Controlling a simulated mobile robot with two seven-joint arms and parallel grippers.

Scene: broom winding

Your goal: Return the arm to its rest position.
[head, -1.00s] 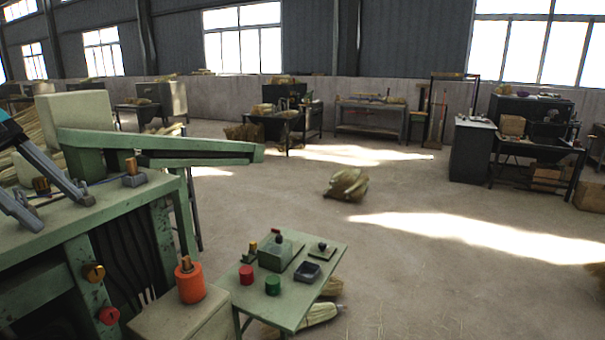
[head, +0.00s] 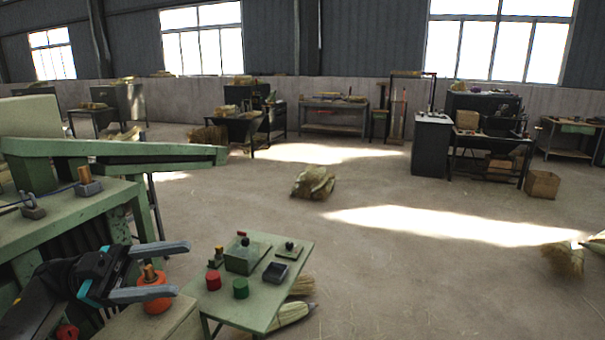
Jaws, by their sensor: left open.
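My left gripper (head: 166,271) is in the lower left of the head view, its two grey fingers spread apart and pointing right. Nothing shows held between the fingers. An orange spool-like object (head: 151,304) with a brass-coloured top stands on a pale block (head: 165,325); in the picture the gripper overlaps it, and I cannot tell whether they touch. My left arm comes in dark from the lower left corner. My right arm and gripper are not in view.
A green machine bench (head: 90,220) with a long green beam (head: 130,153) stands at the left. A small green table (head: 262,310) holds a red button (head: 213,281), a green button (head: 240,288) and boxes. A straw bundle (head: 314,182) lies on the open floor.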

